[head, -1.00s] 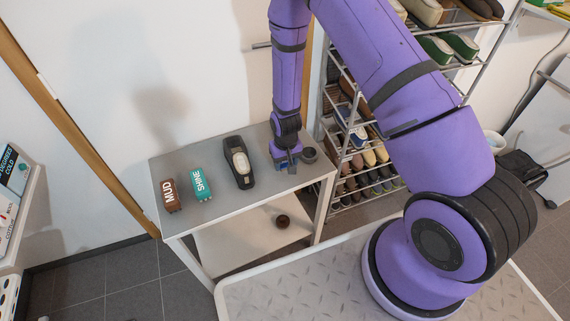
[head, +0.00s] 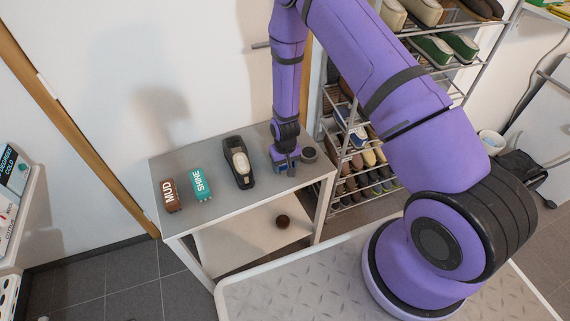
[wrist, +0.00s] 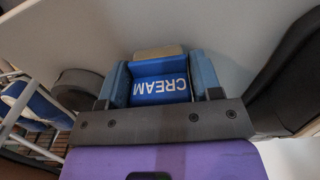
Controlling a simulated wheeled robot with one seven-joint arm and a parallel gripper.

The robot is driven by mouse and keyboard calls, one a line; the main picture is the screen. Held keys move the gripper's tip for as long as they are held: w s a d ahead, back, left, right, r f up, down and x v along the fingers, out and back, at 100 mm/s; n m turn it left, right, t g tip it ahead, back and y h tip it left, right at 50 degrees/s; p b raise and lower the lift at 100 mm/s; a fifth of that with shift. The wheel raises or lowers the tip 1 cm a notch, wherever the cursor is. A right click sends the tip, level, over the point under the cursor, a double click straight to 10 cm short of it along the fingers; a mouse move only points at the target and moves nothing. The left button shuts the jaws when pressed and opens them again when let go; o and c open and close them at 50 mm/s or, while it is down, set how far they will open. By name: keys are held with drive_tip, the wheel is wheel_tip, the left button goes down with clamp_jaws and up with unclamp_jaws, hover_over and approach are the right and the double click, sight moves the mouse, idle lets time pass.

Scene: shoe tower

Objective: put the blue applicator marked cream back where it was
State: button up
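The blue applicator (wrist: 160,88) has white CREAM lettering, upside down in the wrist view, and a tan end. It sits between the two blue-grey fingers of my gripper (wrist: 162,80), which appear to press on both its sides. In the head view my gripper (head: 285,161) points down at the right end of the grey side table (head: 222,204), with a bit of blue showing at its tip. My wrist hides most of the applicator there. It is at or just above the table top; I cannot tell whether it touches.
A round dark tin (head: 309,154) stands close to the right of my gripper. To the left are a black shoe brush (head: 239,163), a teal SHINE applicator (head: 203,184) and a brown MUD one (head: 170,195). A shoe rack (head: 347,150) stands close on the right.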

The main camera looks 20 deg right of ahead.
drive_tip(key=shift+o, duration=1.3)
drive_tip(key=s+d+r+t, duration=0.1)
drive_tip(key=s+d+r, duration=0.15)
drive_tip(key=r, duration=1.85)
drive_tip(key=s+d+r+t, duration=0.1)
drive_tip(key=s+r, duration=0.3)
drive_tip(key=r, duration=1.7)
drive_tip(key=s+d+r+t, duration=0.1)
drive_tip(key=s+r, duration=0.6)
drive_tip(key=s, duration=0.4)
drive_tip(key=s+d+r+t, duration=0.2)
drive_tip(key=s+r, duration=0.5)
drive_tip(key=s, duration=0.4)
drive_tip(key=shift+d+r, duration=0.2)
drive_tip(key=shift+r, duration=0.15)
